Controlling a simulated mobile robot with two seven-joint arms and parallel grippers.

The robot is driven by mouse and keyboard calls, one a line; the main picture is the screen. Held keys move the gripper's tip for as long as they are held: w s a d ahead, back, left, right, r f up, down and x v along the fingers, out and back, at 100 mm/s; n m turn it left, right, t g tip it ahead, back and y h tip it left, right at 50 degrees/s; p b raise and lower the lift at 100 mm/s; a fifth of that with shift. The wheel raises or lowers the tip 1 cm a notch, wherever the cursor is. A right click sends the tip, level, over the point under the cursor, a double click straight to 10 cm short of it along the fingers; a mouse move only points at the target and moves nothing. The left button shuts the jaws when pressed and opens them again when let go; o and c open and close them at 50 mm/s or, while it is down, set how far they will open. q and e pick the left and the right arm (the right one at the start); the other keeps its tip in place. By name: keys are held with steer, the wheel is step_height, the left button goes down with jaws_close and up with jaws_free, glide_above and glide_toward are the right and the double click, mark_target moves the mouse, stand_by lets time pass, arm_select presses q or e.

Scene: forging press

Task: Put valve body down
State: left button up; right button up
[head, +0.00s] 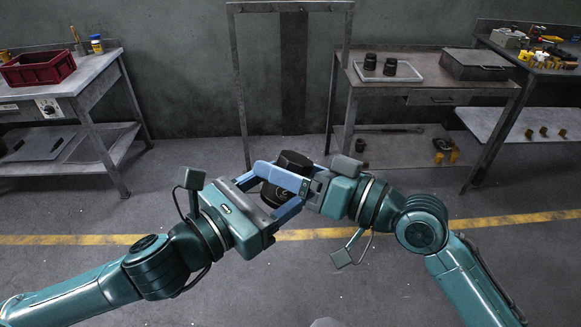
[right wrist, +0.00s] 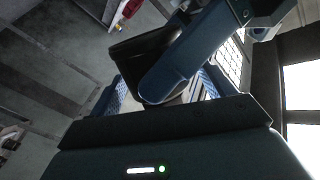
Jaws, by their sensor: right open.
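A dark, roughly cylindrical valve body (head: 294,162) is held up in the air between my two grippers, in the middle of the head view. My left gripper (head: 276,190) has its blue fingers on either side of it and appears shut on it. My right gripper (head: 283,176) reaches in from the right. It is open, with its fingers around the part; any small gap is hard to see. In the right wrist view the dark part (right wrist: 145,58) shows behind a blue finger. The fingers hide much of its middle.
At the back right, a table (head: 440,75) bears a light tray (head: 408,72) with two dark cylindrical parts and a grey closed box (head: 478,65). A bench at left carries a red crate (head: 38,68). Another bench is at far right. The floor ahead is clear, with a yellow line (head: 80,240).

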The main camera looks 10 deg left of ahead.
steer(key=c, duration=1.2)
arm_select(q)
steer(key=o, duration=0.9)
arm_select(e)
steer(key=shift+c, duration=1.2)
arm_select(q)
steer(key=o, duration=0.4)
steer(key=shift+o, duration=0.2)
arm_select(e)
steer(key=shift+r, duration=0.1)
